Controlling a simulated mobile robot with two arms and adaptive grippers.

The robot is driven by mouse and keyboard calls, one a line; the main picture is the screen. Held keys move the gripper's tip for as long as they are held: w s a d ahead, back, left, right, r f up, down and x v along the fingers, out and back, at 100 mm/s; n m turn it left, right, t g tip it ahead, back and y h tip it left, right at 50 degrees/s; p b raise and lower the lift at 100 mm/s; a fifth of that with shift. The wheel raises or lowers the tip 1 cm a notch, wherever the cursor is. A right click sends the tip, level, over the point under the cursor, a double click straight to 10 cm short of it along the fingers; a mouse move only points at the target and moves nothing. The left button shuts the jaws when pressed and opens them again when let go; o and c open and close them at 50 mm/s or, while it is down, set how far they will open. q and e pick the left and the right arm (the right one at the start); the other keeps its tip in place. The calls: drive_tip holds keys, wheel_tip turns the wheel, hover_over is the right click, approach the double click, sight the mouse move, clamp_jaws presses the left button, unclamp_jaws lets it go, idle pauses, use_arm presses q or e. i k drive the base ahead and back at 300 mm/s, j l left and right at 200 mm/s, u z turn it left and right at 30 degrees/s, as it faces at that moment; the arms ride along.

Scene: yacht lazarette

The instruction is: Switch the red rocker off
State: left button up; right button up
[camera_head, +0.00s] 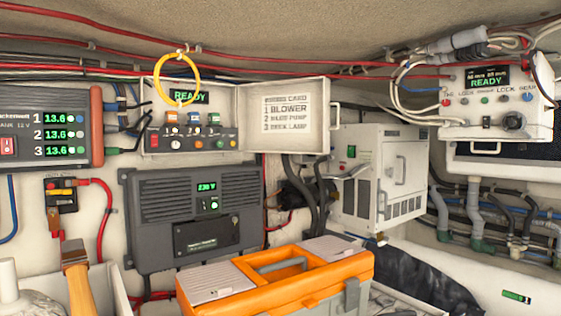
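A small switch panel (192,115) with a green READY display is mounted on the back wall, its white door swung open to the right. A small red part that looks like the red rocker (154,140) is at the panel's lower left. I cannot tell whether either is on or off. Coloured switches and knobs fill the rest of the panel. Neither of my grippers is in view.
A yellow ring (177,79) hangs in front of the panel's top. An orange toolbox (290,278) stands in the foreground below. A grey unit (155,205) is under the panel. The open door (285,115) carries a BLOWER card.

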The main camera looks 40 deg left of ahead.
sight(153, 138)
drive_tip(key=u, duration=1.65)
